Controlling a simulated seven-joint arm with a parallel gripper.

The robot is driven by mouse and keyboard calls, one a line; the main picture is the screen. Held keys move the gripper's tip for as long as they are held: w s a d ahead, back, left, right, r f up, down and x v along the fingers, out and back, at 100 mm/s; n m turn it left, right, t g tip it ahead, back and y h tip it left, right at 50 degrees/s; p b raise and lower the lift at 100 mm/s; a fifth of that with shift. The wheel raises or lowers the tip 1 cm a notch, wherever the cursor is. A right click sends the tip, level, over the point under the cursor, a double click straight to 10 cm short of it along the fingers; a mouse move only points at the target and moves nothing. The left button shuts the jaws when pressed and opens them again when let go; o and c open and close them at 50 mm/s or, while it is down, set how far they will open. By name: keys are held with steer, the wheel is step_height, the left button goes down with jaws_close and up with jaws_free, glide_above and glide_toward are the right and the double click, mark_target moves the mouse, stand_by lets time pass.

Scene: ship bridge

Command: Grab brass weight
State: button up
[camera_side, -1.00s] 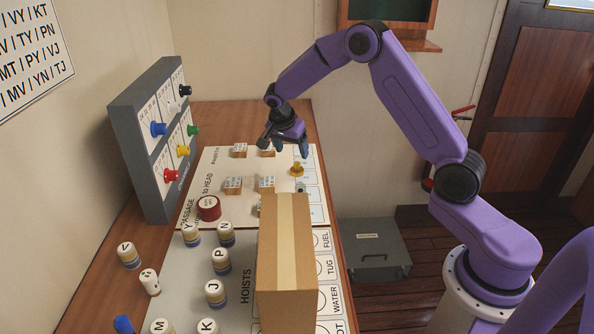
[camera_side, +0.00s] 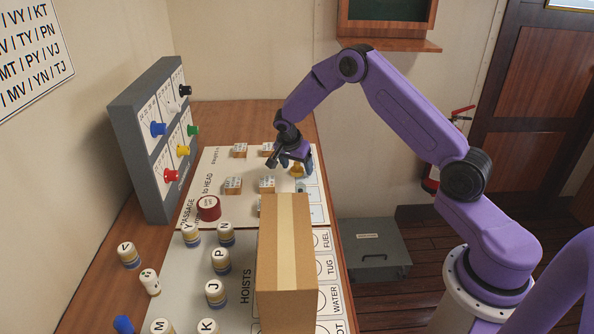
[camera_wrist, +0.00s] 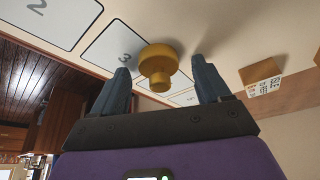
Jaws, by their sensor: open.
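The brass weight (camera_wrist: 158,62) is a small yellow knobbed piece standing on the white chart board near a square marked 3. In the wrist view it lies between and just beyond the two fingertips of my gripper (camera_wrist: 163,72), which is open and empty. In the side view my gripper (camera_side: 290,163) is low over the board, right at the brass weight (camera_side: 297,170), and partly hides it. I cannot tell from these views whether a finger touches it.
Small printed blocks (camera_side: 233,185) stand on the board (camera_side: 205,160) near my gripper. A red round piece (camera_side: 209,208) and a tall cardboard box (camera_side: 287,265) stand nearer the camera. A grey panel with coloured knobs (camera_side: 150,140) rises at the left.

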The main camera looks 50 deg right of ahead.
steer(key=c, duration=1.3)
steer(key=shift+r, duration=0.15)
